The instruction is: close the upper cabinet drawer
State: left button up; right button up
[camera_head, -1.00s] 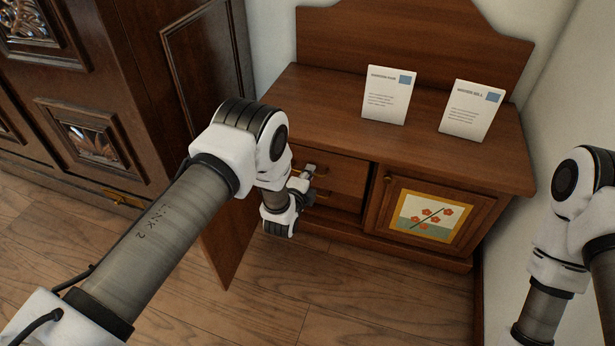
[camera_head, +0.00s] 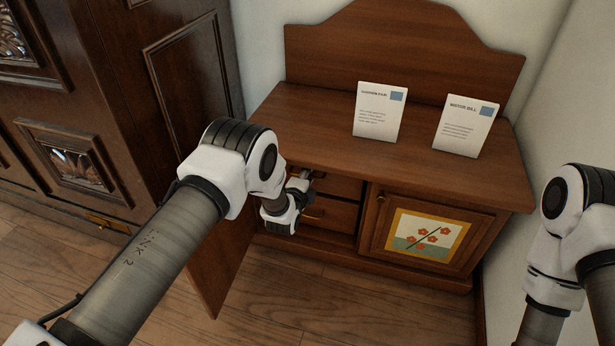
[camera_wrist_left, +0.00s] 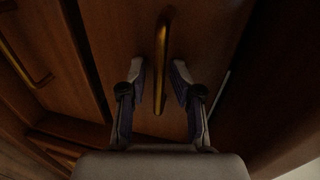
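The upper drawer (camera_head: 342,185) is in the left part of the wooden cabinet and looks flush or nearly flush; my arm hides part of it. In the left wrist view, its front (camera_wrist_left: 115,40) fills the middle, with a brass bar handle (camera_wrist_left: 161,50). My left gripper (camera_wrist_left: 160,78) is partly open, a finger on each side of the handle, with gaps between. In the head view, my left gripper (camera_head: 304,184) is at the drawer's left side, small and partly hidden. My right gripper is out of view; only its arm shows.
Below is the lower drawer (camera_head: 332,214), whose handle (camera_wrist_left: 25,62) shows in the wrist view. A small door with a flower picture (camera_head: 428,236) is to the right. Two cards (camera_head: 380,112) (camera_head: 466,126) stand on top. A dark armoire (camera_head: 95,110) stands at left.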

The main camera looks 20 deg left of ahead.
pick_arm(q)
jog(key=v, duration=1.2)
jog(key=s+a+f+n+g+y+p, duration=0.1)
jog(key=s+a+f+n+g, duration=0.2)
jog(key=s, duration=0.4)
jog(key=s+a+f+n+g+p, duration=0.1)
jog(key=s+a+f+g+p, duration=0.15)
jog(key=s+f, duration=0.35)
jog(key=s+f+n+g, duration=0.2)
jog(key=s+n+g, duration=1.05)
jog(key=s, duration=1.25)
notch_tip(320, 180, up, 38)
jog(key=n+t+p, duration=0.2)
jog(key=p, duration=3.5)
jog(key=shift+a+p, duration=0.3)
jog(key=shift+p, duration=0.05)
